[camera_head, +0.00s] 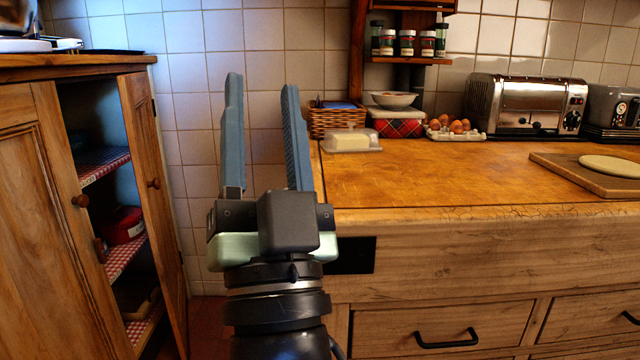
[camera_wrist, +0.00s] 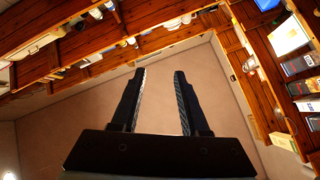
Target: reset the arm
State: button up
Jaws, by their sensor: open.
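My gripper (camera_head: 264,130) stands upright in the middle of the head view, its two blue-grey fingers pointing up and spread apart. It is open, with nothing between the fingers. It is in front of the gap between the cupboard and the wooden counter, and tiled wall shows behind the fingers. In the wrist view my gripper (camera_wrist: 160,75) also shows two parted fingers with only a plain pale surface between them.
At left a cupboard (camera_head: 60,220) has its door (camera_head: 150,200) standing open. The counter (camera_head: 430,175) at right carries a butter dish (camera_head: 350,141), a basket (camera_head: 335,121), eggs (camera_head: 457,126), a toaster (camera_head: 527,105) and a board (camera_head: 575,178). The wrist view shows wooden shelving (camera_wrist: 170,40).

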jog(key=s+d+r+n+h, duration=0.2)
jog(key=s+d+r+h, duration=0.35)
jog(key=s+r, duration=0.3)
notch_tip(320, 180, up, 36)
jog(key=w+a+p, duration=0.1)
jog(key=p, duration=3.7)
jog(key=shift+r+y, duration=0.15)
jog(key=shift+y, duration=0.2)
